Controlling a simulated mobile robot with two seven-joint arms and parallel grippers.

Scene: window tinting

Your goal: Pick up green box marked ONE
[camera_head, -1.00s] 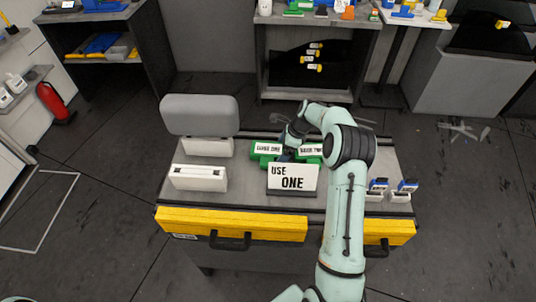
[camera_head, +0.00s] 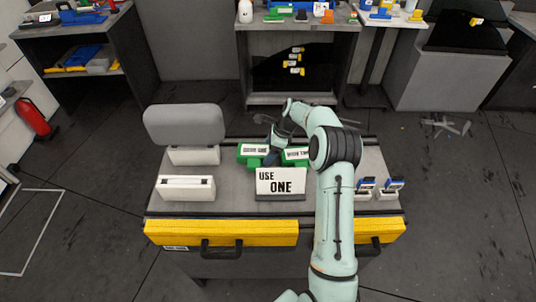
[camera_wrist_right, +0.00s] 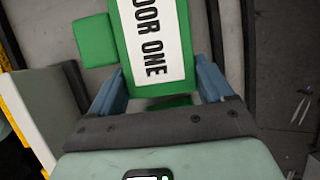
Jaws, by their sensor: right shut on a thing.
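The green box marked ONE (camera_head: 255,149) has a white label and is at the middle of the workbench, behind the sign. In the right wrist view the same green box (camera_wrist_right: 155,45) shows its label "DOOR ONE" between the two blue fingers. My right gripper (camera_wrist_right: 160,82) is shut on it. In the head view the right gripper (camera_head: 271,157) is partly hidden between the green boxes. A second green box (camera_head: 297,154) with a label stands just to the right. I cannot tell if the held box is clear of the bench. My left gripper is not in view.
A white sign reading "USE ONE" (camera_head: 281,181) stands in front of the boxes. White cases (camera_head: 186,188) and a grey padded block (camera_head: 184,124) are at the left of the workbench (camera_head: 235,190). Small blue-and-white items (camera_head: 366,187) stand at the right. Yellow drawer fronts (camera_head: 221,232) edge the bench.

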